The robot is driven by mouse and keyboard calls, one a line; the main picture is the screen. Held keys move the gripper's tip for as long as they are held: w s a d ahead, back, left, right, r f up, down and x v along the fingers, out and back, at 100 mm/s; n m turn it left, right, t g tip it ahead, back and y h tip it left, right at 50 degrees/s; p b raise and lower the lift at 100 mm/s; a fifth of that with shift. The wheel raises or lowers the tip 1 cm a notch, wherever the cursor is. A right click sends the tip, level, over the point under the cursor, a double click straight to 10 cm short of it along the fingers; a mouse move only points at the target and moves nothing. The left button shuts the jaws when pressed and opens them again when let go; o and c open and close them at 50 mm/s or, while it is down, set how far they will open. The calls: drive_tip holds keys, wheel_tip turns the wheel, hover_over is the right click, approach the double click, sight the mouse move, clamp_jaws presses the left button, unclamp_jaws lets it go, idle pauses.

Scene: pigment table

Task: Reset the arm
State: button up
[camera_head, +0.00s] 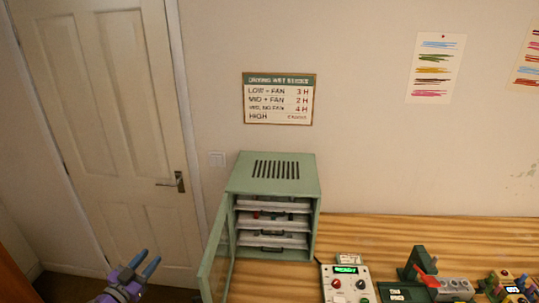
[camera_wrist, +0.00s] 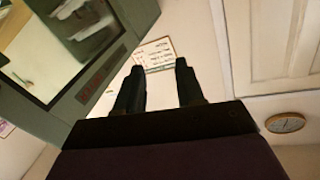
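My gripper (camera_head: 145,263) is at the lower left of the head view, in front of the white door and to the left of the green drying cabinet. Its two fingers are apart. The wrist view also shows my gripper (camera_wrist: 160,68) with a clear gap and nothing between the fingers. The green drying cabinet (camera_head: 245,179) stands on the wooden table with its glass door (camera_head: 216,262) swung open toward me. Inside are several drawers or trays, and small coloured pieces show on the middle one. The cabinet (camera_wrist: 105,95) fills the upper left of the wrist view.
The open cabinet door is close to the right of my gripper. A white control box (camera_head: 347,284) with a green display, a dark green press-like tool (camera_head: 415,265) and other small items stand on the table (camera_head: 390,232). A wall sign (camera_head: 278,98) hangs above the cabinet.

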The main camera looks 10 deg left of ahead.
drive_tip(key=w+d+r+n+g+y+b, duration=0.1)
drive_tip(key=w+d+r+n+y, duration=0.15)
drive_tip(key=w+r, duration=0.5)
drive_tip(key=w+d+r+n+y+b, duration=0.2)
drive_tip(key=w+r+y, duration=0.3)
drive_tip(key=w, duration=0.4)
drive_tip(key=w+d+r+n+g+b, duration=0.1)
drive_tip(key=d+g, duration=0.2)
drive_tip(key=d, duration=0.6)
drive_tip(key=w+d+r+n+g+b, duration=0.1)
drive_tip(key=d+r+g, duration=0.15)
drive_tip(key=d, duration=0.65)
drive_tip(key=s+d+f+g+h+b, duration=0.1)
drive_tip(key=s+d+f+g+b, duration=0.2)
drive_tip(key=s+d, duration=0.65)
drive_tip(key=s+d+f+g+h, duration=0.25)
drive_tip(key=s+d+f, duration=0.3)
drive_tip(key=d, duration=0.75)
drive_tip(key=s+d+f+m+g+h+b, duration=0.1)
drive_tip(key=s+d+f+g, duration=0.1)
drive_tip(key=s+d, duration=0.4)
drive_tip(key=s+d+f+m+g+h, duration=0.1)
drive_tip(key=s+d+f+g, duration=0.2)
drive_tip(key=s, duration=1.1)
drive_tip(key=s+d+f+m+g+b, duration=0.1)
drive_tip(key=s+d+f+g, duration=0.1)
drive_tip(key=s+d, duration=0.8)
drive_tip(key=shift+s+f+g+h+b, duration=0.25)
drive_tip(key=shift+g+h+b, duration=0.15)
drive_tip(key=shift+g, duration=0.1)
